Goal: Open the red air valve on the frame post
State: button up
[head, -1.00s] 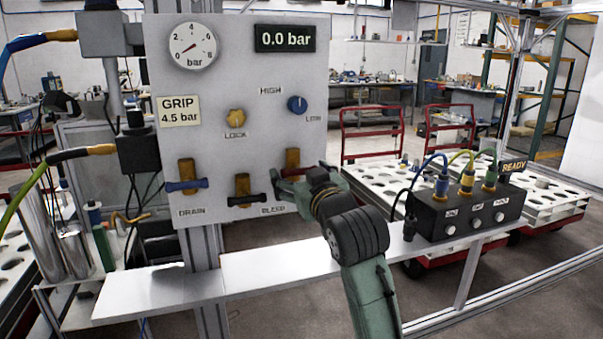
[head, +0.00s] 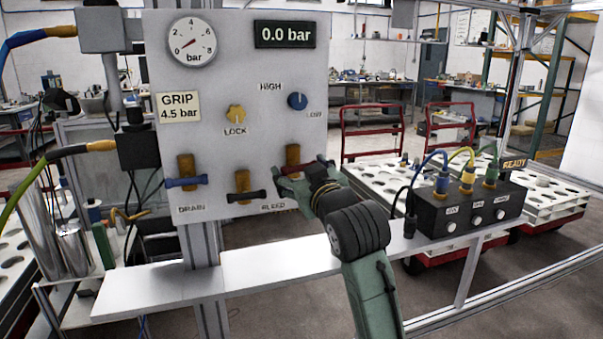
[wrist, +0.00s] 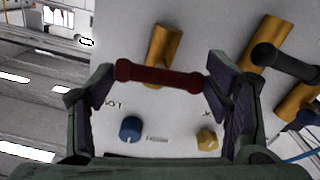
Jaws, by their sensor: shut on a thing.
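The red valve handle (wrist: 160,77) is a short dark red bar lying crosswise over its brass body (wrist: 162,45) in the wrist view. My gripper (wrist: 158,88) has one finger at each end of the bar and is shut on it. In the head view my gripper (head: 300,180) is at the panel's lower right corner, in front of the brass body (head: 293,155). Part of the red handle (head: 312,164) shows above the fingers; the rest is hidden. The digital display (head: 285,35) reads 0.0 bar, and the gauge (head: 192,40) needle points low.
The black bleed handle (head: 245,195) sits close left of my gripper, with the blue drain handle (head: 185,182) further left. A yellow lock knob (head: 235,114) and blue dial (head: 297,100) are above. A white shelf (head: 270,268) runs below; a black button box (head: 466,212) stands right.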

jog(key=n+b, duration=0.2)
jog(key=n, duration=0.2)
jog(key=shift+f, duration=0.1)
jog(key=n+b, duration=0.2)
jog(key=n, duration=0.2)
jog(key=shift+n+b, duration=0.3)
jog(key=shift+n, duration=0.1)
jog(key=n+b, duration=0.2)
jog(key=n, duration=0.2)
jog(key=shift+n+b, duration=0.55)
jog(key=shift+n, duration=1.55)
jog(key=o, duration=0.8)
jog(key=shift+s, duration=0.1)
